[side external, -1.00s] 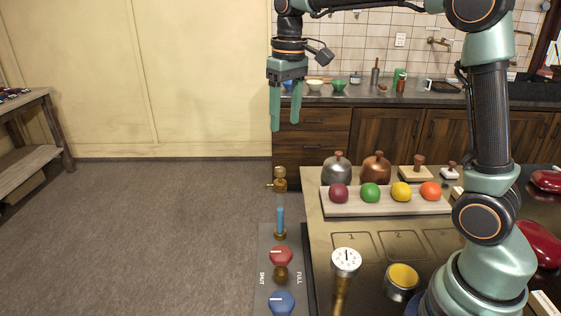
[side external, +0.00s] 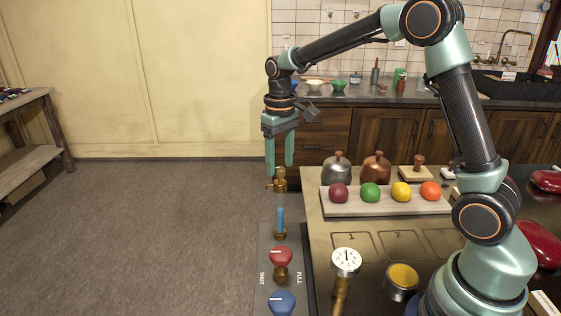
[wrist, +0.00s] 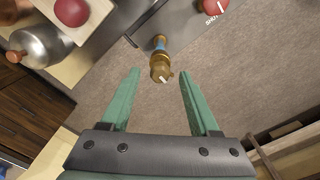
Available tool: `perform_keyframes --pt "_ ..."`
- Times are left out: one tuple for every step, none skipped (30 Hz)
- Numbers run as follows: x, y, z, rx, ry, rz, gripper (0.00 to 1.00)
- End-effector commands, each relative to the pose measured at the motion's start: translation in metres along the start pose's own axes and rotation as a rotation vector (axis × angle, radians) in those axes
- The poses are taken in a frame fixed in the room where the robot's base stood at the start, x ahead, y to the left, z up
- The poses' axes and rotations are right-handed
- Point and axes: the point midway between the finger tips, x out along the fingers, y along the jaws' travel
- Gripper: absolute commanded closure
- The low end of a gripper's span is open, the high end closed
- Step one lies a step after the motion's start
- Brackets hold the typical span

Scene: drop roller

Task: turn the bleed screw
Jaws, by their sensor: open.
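A brass fitting (side external: 279,181), which looks like the bleed screw, stands upright on a thin stem with a blue sleeve (side external: 280,219) beside the counter. A small knob sticks out to its left. In the wrist view the brass fitting (wrist: 160,66) shows its top, with a small pale mark, between and just beyond the fingertips. My gripper (side external: 280,168) points down with two green fingers open and empty, its tips at about the height of the fitting's top. In the wrist view my gripper (wrist: 160,74) has a wide gap. Whether a finger touches the fitting I cannot tell.
A panel with a red knob (side external: 281,256) and a blue knob (side external: 282,302) lies below the fitting. To the right, a white-faced dial (side external: 346,261), a board (side external: 385,208) of coloured balls and metal domes (side external: 337,170) crowd the counter. Left is open floor.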

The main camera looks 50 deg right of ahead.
Motion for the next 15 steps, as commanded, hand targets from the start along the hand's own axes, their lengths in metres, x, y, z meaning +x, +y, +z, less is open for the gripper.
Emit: perform_keyframes --pt "0.0049 0.0 0.0001 0.0 -0.001 0.0 0.38" --pt "0.0069 0.0 0.0 0.0 0.0 0.0 0.38" --pt "0.0089 0.0 0.0001 0.0 0.0 0.0 0.38" --pt "0.0102 0.0 0.0001 0.0 0.0 0.0 0.38" --pt "0.0111 0.0 0.0 0.0 0.0 0.0 0.38" --pt "0.012 0.0 0.0 0.0 0.001 0.0 0.38" --pt "0.0124 0.0 -0.0001 0.0 0.001 0.0 0.38" --pt "0.0127 0.0 -0.0001 0.0 0.001 0.0 0.38" --pt "0.0127 0.0 -0.0001 0.0 0.002 0.0 0.38" --pt "0.0127 0.0 -0.0002 0.0 0.002 0.0 0.38" --pt "0.0126 0.0 -0.0001 0.0 0.002 0.0 0.38" --pt "0.0126 0.0 -0.0001 0.0 0.001 0.0 0.38" --pt "0.0125 0.0 -0.0001 0.0 0.001 0.0 0.38" --pt "0.0125 0.0 -0.0001 0.0 0.001 0.0 0.42" --pt "0.0125 0.0 -0.0001 0.0 0.001 0.0 0.57"
